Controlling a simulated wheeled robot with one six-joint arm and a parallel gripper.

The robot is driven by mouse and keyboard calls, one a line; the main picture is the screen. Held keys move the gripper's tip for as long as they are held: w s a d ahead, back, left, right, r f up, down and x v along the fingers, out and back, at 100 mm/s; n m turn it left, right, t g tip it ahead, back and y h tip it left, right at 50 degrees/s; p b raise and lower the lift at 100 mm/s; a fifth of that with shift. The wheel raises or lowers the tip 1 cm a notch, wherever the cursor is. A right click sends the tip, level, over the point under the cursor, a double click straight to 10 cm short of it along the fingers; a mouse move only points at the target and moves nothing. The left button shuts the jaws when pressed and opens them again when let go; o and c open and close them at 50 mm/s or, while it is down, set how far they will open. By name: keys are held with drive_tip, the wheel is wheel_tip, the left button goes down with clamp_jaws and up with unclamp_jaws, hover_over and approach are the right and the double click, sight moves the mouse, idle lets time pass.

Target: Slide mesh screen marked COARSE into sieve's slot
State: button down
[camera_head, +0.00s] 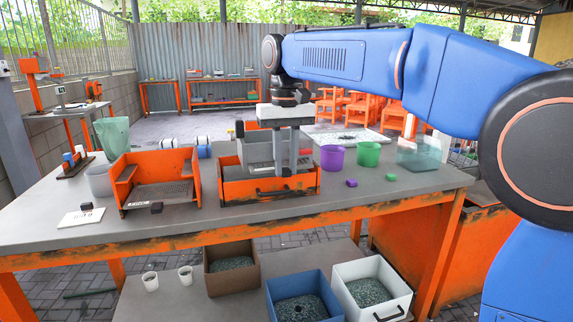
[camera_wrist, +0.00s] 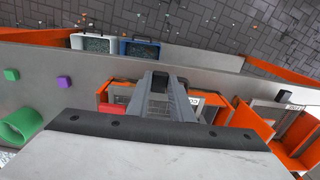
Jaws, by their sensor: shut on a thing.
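My gripper (camera_head: 288,172) is at the middle of the bench, in front of a grey hopper-like panel (camera_head: 255,153) and over the orange drawer-like box (camera_head: 235,190), which appears to be the sieve. Its fingers are shut on a small black handle, also between the fingertips in the wrist view (camera_wrist: 165,82). A white label (camera_wrist: 191,99) with letters starting "CO" shows beside the fingers, seemingly on the held screen. Most of this screen is hidden by my fingers and wrist. I cannot tell whether it is in the slot.
An open orange frame (camera_head: 127,172) with a dark mesh floor stands to the left. A white card (camera_head: 72,219) lies at front left. Purple (camera_head: 332,157) and green (camera_head: 369,153) cups and small purple (camera_head: 351,183) and green (camera_head: 390,177) blocks are to the right. Bins stand below.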

drive_tip(key=shift+w+a, duration=0.25)
drive_tip(key=shift+w, duration=0.55)
drive_tip(key=shift+w+a, duration=0.2)
drive_tip(key=shift+w, duration=0.55)
drive_tip(key=shift+w+a, duration=0.25)
drive_tip(key=shift+w, duration=0.55)
drive_tip(key=s+d, duration=0.3)
drive_tip(key=s, duration=0.9)
drive_tip(key=shift+d, duration=0.2)
idle(2.7)
idle(1.5)
